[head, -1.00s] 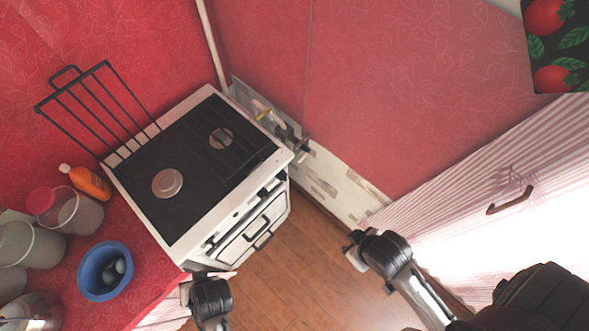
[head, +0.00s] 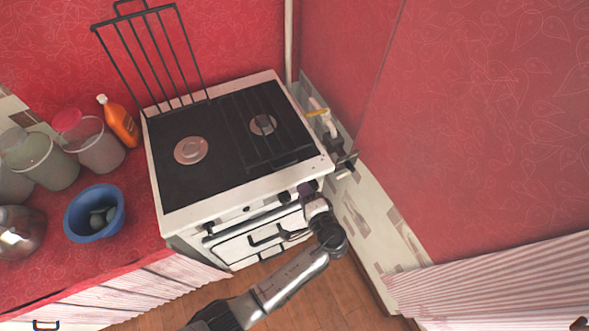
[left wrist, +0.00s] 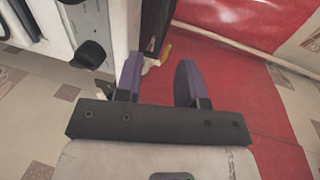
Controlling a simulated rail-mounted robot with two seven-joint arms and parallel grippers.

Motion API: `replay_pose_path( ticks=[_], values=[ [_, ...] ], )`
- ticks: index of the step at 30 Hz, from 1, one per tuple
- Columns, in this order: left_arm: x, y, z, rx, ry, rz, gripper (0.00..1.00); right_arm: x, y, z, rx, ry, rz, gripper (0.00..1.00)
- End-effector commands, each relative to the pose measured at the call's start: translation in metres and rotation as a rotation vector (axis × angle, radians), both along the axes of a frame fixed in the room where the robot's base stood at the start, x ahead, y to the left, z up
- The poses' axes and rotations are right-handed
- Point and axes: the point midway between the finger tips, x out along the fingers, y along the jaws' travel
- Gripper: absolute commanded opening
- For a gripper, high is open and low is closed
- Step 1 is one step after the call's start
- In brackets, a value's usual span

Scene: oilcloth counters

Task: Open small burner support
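The small burner support (head: 278,140), a dark grate, lies flat over the right half of the black stove top, above the small burner (head: 263,125). Its front bar is near the stove's front right corner. A second, larger dark grate (head: 150,60) stands raised at the back left. My left gripper (head: 306,188) is at the stove's front right corner, near the knobs and below the top's edge. In the left wrist view its two purple fingers (left wrist: 158,80) are spread apart with nothing held between them. The grate is not clearly visible in that view. My right gripper is out of view.
The white stove (head: 250,250) has an oven handle and knobs in front. A yellow-handled pipe valve (head: 318,113) sits on the wall close to its right. A blue bowl (head: 94,212), an orange bottle (head: 118,122) and jars stand on the left counter. The large burner (head: 190,150) is uncovered.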

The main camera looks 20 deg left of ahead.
Motion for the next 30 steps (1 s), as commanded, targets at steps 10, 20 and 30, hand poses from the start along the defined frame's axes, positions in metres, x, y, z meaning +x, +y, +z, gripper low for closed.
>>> replay_pose_path(
  ticks=[10, 20, 30],
  values=[
    [0.047, 0.045, -0.014, 0.000, 0.000, 0.003, 0.36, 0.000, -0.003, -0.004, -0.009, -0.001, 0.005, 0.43],
    [0.076, 0.072, -0.023, -0.002, 0.001, 0.002, 0.36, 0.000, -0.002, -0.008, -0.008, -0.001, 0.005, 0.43],
    [0.082, 0.079, -0.025, -0.002, 0.002, 0.002, 0.36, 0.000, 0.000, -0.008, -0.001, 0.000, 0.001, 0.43]
  ],
)
